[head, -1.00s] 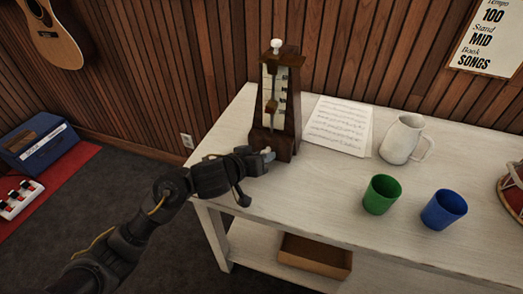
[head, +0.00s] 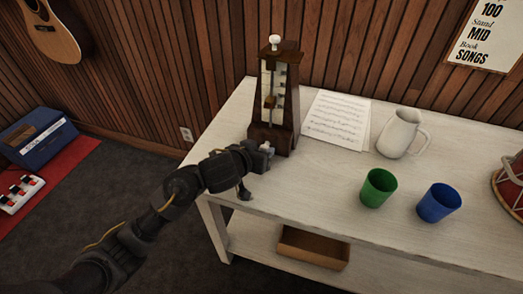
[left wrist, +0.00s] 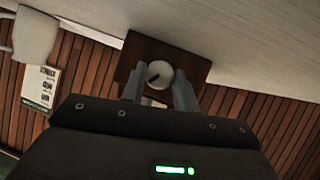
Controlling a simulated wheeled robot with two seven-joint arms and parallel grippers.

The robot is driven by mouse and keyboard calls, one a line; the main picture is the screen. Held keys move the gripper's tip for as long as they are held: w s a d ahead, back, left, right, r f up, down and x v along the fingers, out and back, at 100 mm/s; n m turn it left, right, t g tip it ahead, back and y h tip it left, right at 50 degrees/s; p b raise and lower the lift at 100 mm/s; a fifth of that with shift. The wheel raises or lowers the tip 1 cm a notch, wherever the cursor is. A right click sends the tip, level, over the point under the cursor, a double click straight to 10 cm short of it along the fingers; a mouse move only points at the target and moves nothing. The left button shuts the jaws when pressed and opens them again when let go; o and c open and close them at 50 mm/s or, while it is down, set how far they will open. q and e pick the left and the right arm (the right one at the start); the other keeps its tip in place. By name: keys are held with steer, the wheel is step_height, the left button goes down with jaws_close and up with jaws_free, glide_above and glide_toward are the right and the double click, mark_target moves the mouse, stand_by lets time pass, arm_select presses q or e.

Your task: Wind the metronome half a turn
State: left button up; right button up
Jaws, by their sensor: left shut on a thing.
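The metronome (head: 284,132) is a dark brown wooden pyramid with a pale scale front and a white top knob. It stands upright near the table's left end. My left gripper (head: 266,148) is at its lower part, on the near side. In the left wrist view, a round white winding knob (left wrist: 159,74) with a short dark mark sits between the two grey fingers. They are shut on it, against the metronome's brown wooden side (left wrist: 146,51). In the head view the gripper hides the knob. My right gripper is not in view.
The white table (head: 320,180) also bears sheet music (head: 338,120), a white pitcher (head: 397,136), a green cup (head: 377,188), a blue cup (head: 438,203) and a red drum (head: 512,185) at the right edge. An open brown box (head: 312,248) is on the lower shelf.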

arm_select(q)
steer(key=o, duration=1)
steer(key=shift+c, duration=0.2)
steer(key=p+v, duration=0.3)
steer(key=v, duration=0.2)
steer(key=shift+r, duration=0.15)
steer(key=p+v, duration=0.1)
steer(key=v, duration=0.1)
steer(key=p+v, duration=0.2)
steer(key=v, duration=0.1)
steer(key=shift+s+a, duration=0.2)
steer(key=shift+s, duration=0.15)
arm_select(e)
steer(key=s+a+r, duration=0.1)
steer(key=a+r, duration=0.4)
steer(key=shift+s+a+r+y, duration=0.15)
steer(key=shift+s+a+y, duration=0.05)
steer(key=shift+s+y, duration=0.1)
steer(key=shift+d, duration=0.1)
